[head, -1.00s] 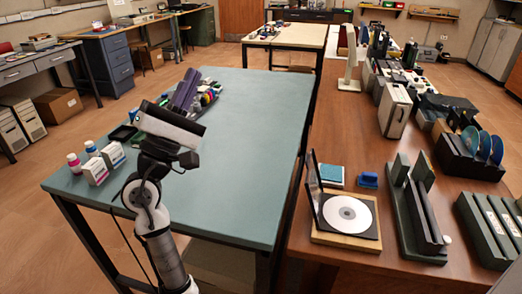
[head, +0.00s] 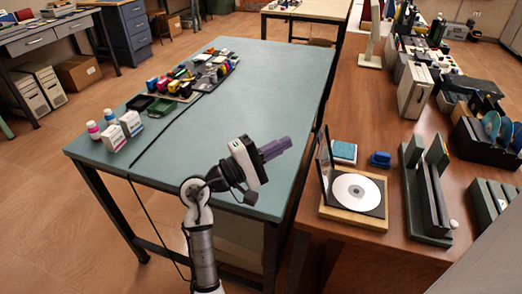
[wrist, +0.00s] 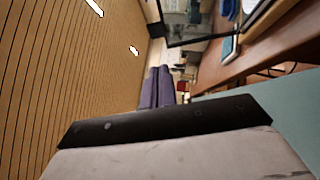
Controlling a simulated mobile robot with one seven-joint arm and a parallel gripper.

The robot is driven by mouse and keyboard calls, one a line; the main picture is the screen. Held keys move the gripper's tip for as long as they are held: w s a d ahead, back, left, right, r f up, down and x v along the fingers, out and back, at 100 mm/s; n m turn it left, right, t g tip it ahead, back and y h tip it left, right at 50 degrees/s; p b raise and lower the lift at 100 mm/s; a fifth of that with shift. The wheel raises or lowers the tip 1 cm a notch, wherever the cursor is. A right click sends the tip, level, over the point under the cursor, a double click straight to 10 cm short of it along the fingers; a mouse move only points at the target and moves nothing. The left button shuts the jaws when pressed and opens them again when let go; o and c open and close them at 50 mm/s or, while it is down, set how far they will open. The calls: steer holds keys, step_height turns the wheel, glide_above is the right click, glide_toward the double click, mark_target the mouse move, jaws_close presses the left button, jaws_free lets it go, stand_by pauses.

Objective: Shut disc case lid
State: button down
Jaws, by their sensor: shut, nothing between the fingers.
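The disc case (head: 356,197) lies open on a light wooden block on the brown table. A silver disc (head: 357,188) sits in its base. Its clear, dark-framed lid (head: 325,163) stands nearly upright on the left side. My gripper (head: 287,146) is left of the case, above the right edge of the teal table, with its purple fingers pointing right toward the lid and apart from it. In the wrist view, the fingers (wrist: 157,88) are together and empty. Part of a dark frame, likely the lid, shows at the top of the wrist view.
A teal-topped box (head: 344,152) and a blue object (head: 380,159) stand behind the case. A dark green rack (head: 428,195) is close on its right. A gap separates the teal table (head: 240,110) from the brown table (head: 350,250). Cartons and bottles stand at the teal table's left.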

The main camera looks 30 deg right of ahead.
mark_target(319, 133)
steer(key=shift+s+d+r+p, duration=0.3)
steer(key=shift+s+d, duration=0.2)
steer(key=shift+d, duration=0.2)
steer(key=shift+s+d+r+p, duration=0.15)
steer(key=shift+s+d+r, duration=0.1)
steer(key=shift+s+d, duration=0.4)
steer(key=shift+s+d+r+p, duration=0.25)
steer(key=shift+s+d+r, duration=0.1)
steer(key=shift+d, duration=0.45)
